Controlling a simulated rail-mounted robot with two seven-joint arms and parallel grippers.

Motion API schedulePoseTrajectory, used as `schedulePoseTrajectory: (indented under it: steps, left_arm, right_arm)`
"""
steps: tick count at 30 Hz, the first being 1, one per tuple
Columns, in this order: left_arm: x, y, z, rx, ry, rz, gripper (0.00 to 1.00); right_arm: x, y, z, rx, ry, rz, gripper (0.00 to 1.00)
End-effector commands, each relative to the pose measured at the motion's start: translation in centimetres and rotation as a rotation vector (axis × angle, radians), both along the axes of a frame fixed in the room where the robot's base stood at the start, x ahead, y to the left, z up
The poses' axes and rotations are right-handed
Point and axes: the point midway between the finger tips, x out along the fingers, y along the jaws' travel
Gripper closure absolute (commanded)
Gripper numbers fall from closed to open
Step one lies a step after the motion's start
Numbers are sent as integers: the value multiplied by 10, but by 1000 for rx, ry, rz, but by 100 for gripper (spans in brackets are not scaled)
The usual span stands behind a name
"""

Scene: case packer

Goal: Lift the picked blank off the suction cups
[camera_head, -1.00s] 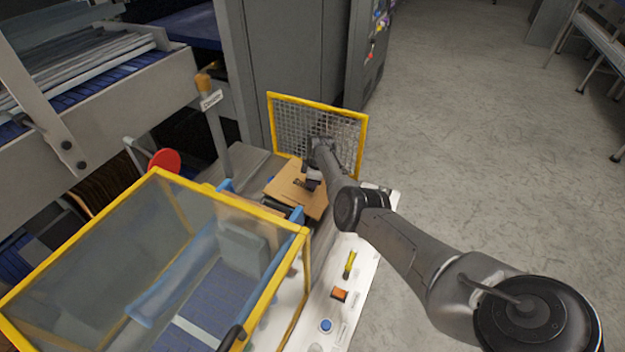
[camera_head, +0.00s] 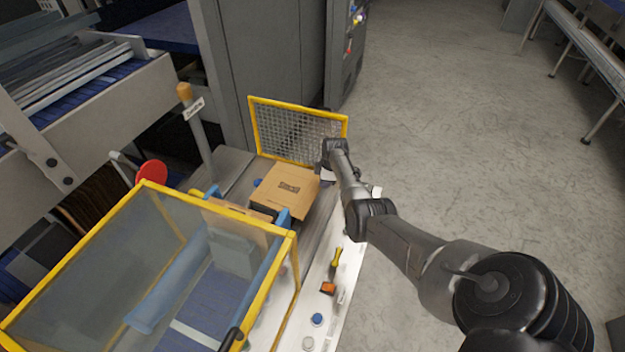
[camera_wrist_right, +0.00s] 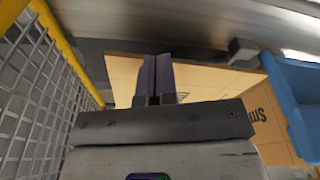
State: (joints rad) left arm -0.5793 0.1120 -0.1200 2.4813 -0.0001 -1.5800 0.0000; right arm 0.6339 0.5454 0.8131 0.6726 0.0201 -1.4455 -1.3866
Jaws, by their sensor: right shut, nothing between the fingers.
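A brown cardboard blank (camera_head: 287,186) with dark print on top lies at the end of the machine, in front of the yellow-framed mesh guard. My right gripper (camera_head: 327,176) is at the blank's right edge. In the right wrist view its two dark fingers (camera_wrist_right: 153,80) are together with nothing between them, overlapping a brown cardboard panel (camera_wrist_right: 215,88). A printed cardboard face (camera_wrist_right: 268,125) shows at the right. I cannot tell whether the fingers touch the cardboard. The suction cups cannot be made out. My left gripper is not in view.
The yellow-framed mesh guard (camera_head: 300,133) stands close behind the right gripper. A clear-walled yellow guard (camera_head: 90,262) covers the machine's near part. A white panel with buttons (camera_head: 318,320) runs along the right. Open floor lies right.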

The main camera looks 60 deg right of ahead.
Motion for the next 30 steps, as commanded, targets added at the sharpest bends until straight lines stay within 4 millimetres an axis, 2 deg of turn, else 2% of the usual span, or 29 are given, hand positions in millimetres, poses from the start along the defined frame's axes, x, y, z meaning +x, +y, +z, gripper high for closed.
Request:
schedulePoseTrajectory:
  steps: [2, 14, 23, 26, 29, 30]
  left_arm:
    - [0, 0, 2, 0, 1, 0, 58]
    - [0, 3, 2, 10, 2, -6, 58]
    - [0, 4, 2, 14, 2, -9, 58]
    - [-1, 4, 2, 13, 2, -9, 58]
    - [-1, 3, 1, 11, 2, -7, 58]
    - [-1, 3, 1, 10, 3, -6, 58]
  right_arm:
    - [-8, -4, 0, -2, 1, 0, 100]
    - [-16, -8, 0, -1, 0, 1, 63]
    - [-18, -10, 0, -14, 6, 6, 62]
    - [-29, -24, 0, -109, 52, 57, 62]
    - [-52, -55, 6, -333, 172, 198, 62]
    - [-62, -71, 12, -459, 247, 293, 62]
